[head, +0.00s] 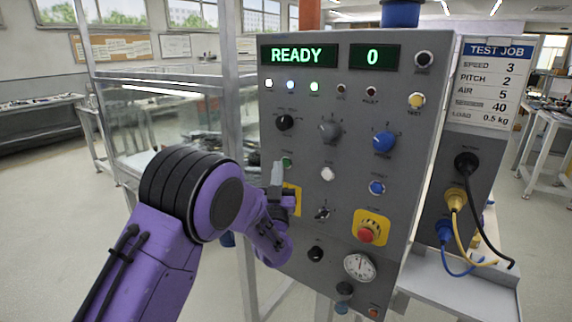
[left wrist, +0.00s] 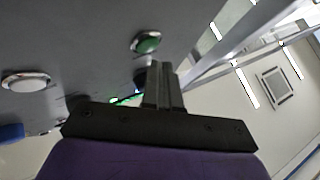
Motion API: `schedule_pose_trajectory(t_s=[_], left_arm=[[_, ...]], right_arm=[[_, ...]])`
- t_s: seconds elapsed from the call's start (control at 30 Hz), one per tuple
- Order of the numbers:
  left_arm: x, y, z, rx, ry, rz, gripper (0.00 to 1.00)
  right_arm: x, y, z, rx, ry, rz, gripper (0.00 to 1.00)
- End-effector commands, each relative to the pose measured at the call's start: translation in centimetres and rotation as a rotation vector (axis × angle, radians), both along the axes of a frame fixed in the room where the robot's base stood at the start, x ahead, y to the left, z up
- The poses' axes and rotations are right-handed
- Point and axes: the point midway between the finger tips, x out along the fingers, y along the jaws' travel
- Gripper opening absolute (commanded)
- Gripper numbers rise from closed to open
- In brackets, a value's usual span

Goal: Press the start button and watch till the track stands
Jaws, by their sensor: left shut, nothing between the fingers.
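The control panel (head: 320,110) faces me, its display (head: 297,55) reading READY and a second display (head: 372,57) reading 0. A green button (head: 287,161) sits at the panel's left side, partly behind my left gripper (head: 278,168). In the left wrist view the green button (left wrist: 147,42) has a metal rim and lies just beyond the fingertips of my left gripper (left wrist: 160,68). The fingers are shut and empty, close to the panel; a gap to the button shows in the wrist view. My right gripper is not in view. I cannot make out the track itself.
A red stop button (head: 368,231) on a yellow plate is lower right. Knobs, a white button (head: 327,174) and a gauge (head: 360,266) share the panel. A TEST JOB card (head: 491,83) hangs at right above plugged cables. A framed glass enclosure (head: 170,115) stands behind left.

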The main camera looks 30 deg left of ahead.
Motion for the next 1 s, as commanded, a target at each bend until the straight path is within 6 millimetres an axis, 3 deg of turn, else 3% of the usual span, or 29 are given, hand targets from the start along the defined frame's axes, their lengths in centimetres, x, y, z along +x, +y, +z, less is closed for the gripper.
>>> schedule_pose_trajectory(t_s=[1.0], left_arm=[[0.87,-0.06,0.02,0.0,0.0,0.0,0.0]], right_arm=[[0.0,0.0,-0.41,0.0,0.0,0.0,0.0]])
